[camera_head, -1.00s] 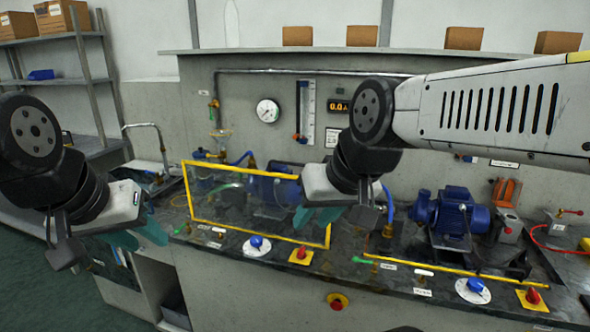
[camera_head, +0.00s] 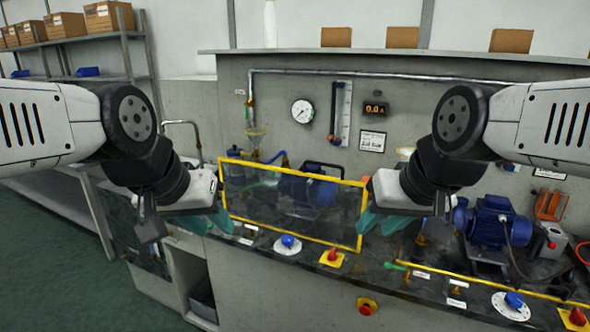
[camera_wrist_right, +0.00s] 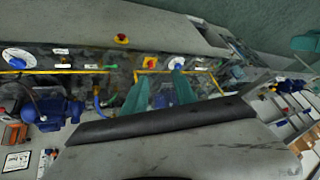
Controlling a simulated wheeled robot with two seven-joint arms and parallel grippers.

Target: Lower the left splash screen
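The left splash screen (camera_head: 295,171) is a clear panel in a yellow frame, standing raised at the bench front in the head view. Part of its frame shows in the right wrist view (camera_wrist_right: 152,72). My left gripper (camera_head: 212,222) is at its left edge, with teal fingers apart and empty. My right gripper (camera_head: 382,222) is at its right edge; its two teal fingers are spread, also in the right wrist view (camera_wrist_right: 160,92), with nothing clearly between them. I cannot tell whether either gripper touches the frame.
A blue pump (camera_head: 310,188) stands behind the screen. Below it are a blue knob (camera_head: 288,241) and a red knob on a yellow plate (camera_head: 332,256). A second blue pump (camera_head: 495,222) stands at right behind a low yellow bar (camera_head: 480,279). A red emergency button (camera_head: 366,307) is on the bench front.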

